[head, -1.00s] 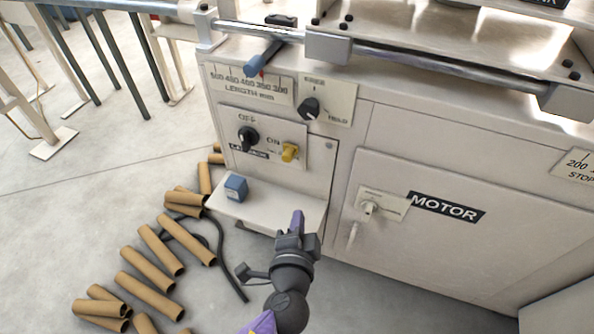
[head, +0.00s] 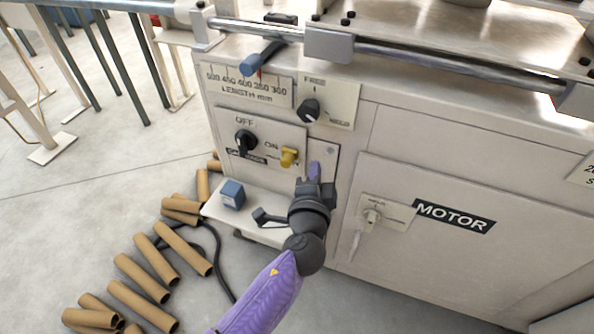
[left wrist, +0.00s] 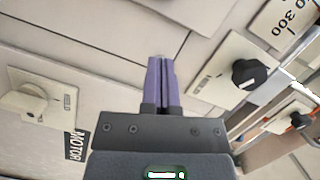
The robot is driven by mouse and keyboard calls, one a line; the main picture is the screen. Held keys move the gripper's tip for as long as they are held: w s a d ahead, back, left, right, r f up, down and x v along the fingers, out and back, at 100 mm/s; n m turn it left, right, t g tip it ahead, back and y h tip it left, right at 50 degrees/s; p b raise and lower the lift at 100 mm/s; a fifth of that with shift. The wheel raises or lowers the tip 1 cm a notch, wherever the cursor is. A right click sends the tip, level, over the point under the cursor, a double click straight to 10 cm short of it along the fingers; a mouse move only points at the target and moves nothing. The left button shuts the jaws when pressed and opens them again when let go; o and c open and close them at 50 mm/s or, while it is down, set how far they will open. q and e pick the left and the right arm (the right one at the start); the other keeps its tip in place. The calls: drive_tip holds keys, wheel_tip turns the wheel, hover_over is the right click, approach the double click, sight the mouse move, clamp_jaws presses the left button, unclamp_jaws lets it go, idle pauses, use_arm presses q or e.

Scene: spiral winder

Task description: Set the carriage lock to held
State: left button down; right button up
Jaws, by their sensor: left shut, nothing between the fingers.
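A black rotary knob (head: 309,110) sits on a cream plate marked FREE above and what looks like HELD at lower right. Its exact pointing direction is hard to read. In the left wrist view a black knob (left wrist: 248,74), likely this one, is right of the fingers. My left gripper (head: 314,168) is shut and empty, in front of the panel below and slightly right of the knob, apart from it. Its closed purple fingers also show in the left wrist view (left wrist: 161,82). My right gripper is not in view.
A black OFF/ON switch (head: 245,142) and a yellow knob (head: 289,157) sit left of my gripper. A blue cube (head: 232,194) lies on the shelf. Cardboard tubes (head: 145,277) lie on the floor.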

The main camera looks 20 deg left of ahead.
sight(287, 158)
use_arm(q)
drive_tip(key=a, duration=0.1)
drive_tip(key=a+f, duration=0.1)
drive_tip(key=a, duration=0.2)
drive_tip(key=shift+w+f, duration=0.2)
drive_tip(key=shift+w, duration=0.15)
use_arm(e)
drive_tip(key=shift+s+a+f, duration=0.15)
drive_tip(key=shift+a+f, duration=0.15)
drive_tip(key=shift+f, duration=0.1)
use_arm(q)
drive_tip(key=a, duration=0.5)
drive_tip(key=shift+w, duration=0.1)
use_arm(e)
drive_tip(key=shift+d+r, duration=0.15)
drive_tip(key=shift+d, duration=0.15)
use_arm(q)
drive_tip(key=shift+r, duration=0.15)
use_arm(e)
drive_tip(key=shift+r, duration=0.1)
